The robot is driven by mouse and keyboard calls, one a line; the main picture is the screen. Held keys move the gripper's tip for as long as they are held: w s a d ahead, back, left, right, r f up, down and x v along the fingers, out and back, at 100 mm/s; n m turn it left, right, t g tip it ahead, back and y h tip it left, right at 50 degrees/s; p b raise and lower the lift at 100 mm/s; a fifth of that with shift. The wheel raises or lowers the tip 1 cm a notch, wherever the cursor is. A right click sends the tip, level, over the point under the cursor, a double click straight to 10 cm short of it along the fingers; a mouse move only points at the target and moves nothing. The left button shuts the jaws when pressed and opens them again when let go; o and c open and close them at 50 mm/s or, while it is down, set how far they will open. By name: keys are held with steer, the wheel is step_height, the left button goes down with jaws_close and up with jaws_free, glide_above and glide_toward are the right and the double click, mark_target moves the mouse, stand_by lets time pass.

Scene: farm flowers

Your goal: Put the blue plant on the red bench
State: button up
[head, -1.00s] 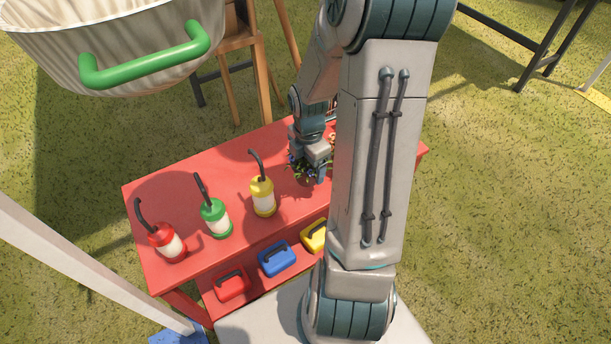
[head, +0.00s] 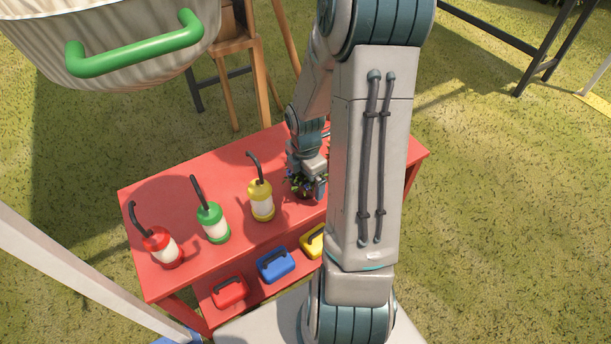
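The red bench (head: 225,187) stands in front of me with a flat top. The blue plant (head: 301,187) shows as small dark leaves with blue-violet flowers, over the bench top to the right of the yellow sprayer. My gripper (head: 308,182) points down around the plant and seems shut on it, since both have moved together. The fingers and the plant's pot are mostly hidden. I cannot tell whether the plant touches the bench.
Red (head: 161,247), green (head: 212,222) and yellow (head: 261,201) sprayers stand along the bench top. Red, blue (head: 275,264) and yellow boxes sit on its lower shelf. A basin with a green handle (head: 135,47) is at upper left. My arm hides the bench's right part.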

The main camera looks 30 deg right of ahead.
mark_target(304, 180)
step_height(304, 180, up, 12)
steer(key=p, duration=0.4)
steer(key=shift+r, duration=0.25)
steer(key=s+a+r+m+t, duration=0.1)
steer(key=s+a+r+m, duration=0.9)
steer(key=m, duration=0.9)
steer(key=shift+s+a+r+t, duration=0.25)
steer(key=shift+s+a+t, duration=0.15)
steer(key=shift+s+a, duration=0.45)
steer(key=shift+w+a, duration=0.1)
steer(key=shift+w, duration=0.05)
